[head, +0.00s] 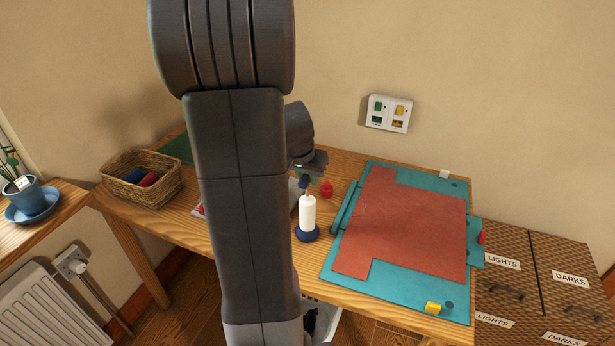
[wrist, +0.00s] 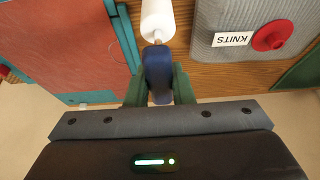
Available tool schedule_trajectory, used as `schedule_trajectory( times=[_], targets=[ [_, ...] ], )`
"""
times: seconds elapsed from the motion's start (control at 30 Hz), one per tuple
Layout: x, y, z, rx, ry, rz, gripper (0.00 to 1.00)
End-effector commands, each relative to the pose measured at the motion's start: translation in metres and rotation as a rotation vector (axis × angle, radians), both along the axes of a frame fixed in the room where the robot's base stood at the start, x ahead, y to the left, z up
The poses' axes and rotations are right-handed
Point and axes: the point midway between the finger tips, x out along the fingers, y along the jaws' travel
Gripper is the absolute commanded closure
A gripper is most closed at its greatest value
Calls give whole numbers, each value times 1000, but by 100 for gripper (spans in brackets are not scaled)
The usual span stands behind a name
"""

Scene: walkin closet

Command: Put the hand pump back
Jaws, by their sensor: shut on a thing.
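The hand pump, a white barrel (head: 307,212) with a blue round foot (head: 307,234), shows upright in the head view near the table's front edge, left of the teal board. In the wrist view its white barrel (wrist: 157,20) joins a blue handle (wrist: 158,72) by a short metal rod. My gripper (wrist: 158,95) is shut on the blue handle, with a green finger on each side. In the head view my gripper (head: 307,180) is above the barrel and partly hidden by my arm. I cannot tell whether the foot touches the table.
The teal board (head: 398,287) bears a red cloth (head: 405,225) and lies close right of the pump. A grey KNITS item (wrist: 205,42) with a red knob (wrist: 272,36) is beside it. A wicker basket (head: 165,190) stands left; labelled boxes (head: 510,240) stand right.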

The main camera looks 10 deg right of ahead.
Motion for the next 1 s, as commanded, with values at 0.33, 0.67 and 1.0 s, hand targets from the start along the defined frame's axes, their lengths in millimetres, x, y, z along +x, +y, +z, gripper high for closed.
schedule_trajectory(
  times=[0.33, 0.67, 1.0],
  targets=[
    [1, 0, -3, 0, -2, -1, 100],
    [0, 0, -3, 0, -1, -1, 57],
    [-4, 3, 15, 0, -5, -1, 57]
  ],
)
